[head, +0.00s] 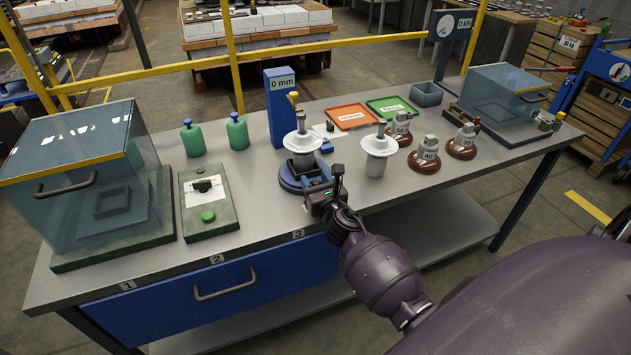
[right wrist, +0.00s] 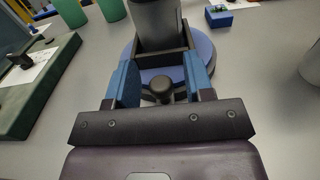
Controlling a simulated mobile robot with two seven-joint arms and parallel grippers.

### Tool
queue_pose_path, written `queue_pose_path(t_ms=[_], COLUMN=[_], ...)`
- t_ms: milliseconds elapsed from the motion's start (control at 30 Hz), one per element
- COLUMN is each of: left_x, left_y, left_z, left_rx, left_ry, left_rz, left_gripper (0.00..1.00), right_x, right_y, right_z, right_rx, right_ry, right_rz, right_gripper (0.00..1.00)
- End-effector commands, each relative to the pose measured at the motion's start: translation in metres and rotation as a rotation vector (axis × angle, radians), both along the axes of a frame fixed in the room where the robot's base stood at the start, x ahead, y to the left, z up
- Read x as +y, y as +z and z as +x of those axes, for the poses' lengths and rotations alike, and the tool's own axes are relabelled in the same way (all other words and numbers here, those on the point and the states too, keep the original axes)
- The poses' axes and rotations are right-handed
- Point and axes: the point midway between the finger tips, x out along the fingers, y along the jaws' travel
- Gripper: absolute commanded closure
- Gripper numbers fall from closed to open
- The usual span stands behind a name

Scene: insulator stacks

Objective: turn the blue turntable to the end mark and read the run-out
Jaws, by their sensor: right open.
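The blue turntable (head: 290,181) stands on the bench with a white-flanged insulator piece (head: 302,141) on it. It also shows in the right wrist view (right wrist: 204,47), with a dark square holder around a grey cylinder (right wrist: 157,22). A dark knob (right wrist: 161,86) stands at its near side. My right gripper (head: 325,188) is at the turntable's near right edge. In the right wrist view its blue fingers (right wrist: 161,84) are apart, one on each side of the knob; I cannot tell whether they touch it. The blue gauge column (head: 281,108) behind reads "0 mm". My left gripper is not in view.
A second white-flanged piece (head: 379,148) and several brown-based insulators (head: 424,157) stand right of the turntable. A green-button box (head: 208,203) and a glass-covered case (head: 78,190) are at left. Orange (head: 352,116) and green (head: 391,106) trays lie behind.

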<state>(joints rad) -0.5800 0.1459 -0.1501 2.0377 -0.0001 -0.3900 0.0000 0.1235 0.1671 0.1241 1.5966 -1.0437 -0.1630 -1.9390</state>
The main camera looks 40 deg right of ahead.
Motion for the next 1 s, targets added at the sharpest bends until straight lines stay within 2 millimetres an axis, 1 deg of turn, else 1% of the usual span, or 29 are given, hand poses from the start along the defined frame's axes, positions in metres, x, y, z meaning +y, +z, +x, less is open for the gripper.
queue_pose_path(t_ms=[200, 233, 533, 1000], left_x=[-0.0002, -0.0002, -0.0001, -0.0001], left_y=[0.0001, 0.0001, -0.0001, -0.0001], left_z=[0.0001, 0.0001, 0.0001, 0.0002], left_rx=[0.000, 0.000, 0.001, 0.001], left_ry=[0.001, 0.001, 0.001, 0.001], left_rz=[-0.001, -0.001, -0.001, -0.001], left_gripper=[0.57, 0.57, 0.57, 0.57], right_x=[-0.0002, -0.0002, 0.0000, -0.0028], right_y=[0.0002, 0.0001, 0.0000, 0.0002], right_z=[0.0004, 0.0004, 0.0001, -0.0006], right_rx=[0.000, 0.000, 0.000, 0.001], right_ry=[0.000, 0.000, 0.000, 0.029], right_rz=[0.000, 0.000, 0.000, -0.004], right_gripper=[0.52, 0.54, 1.00, 1.00])
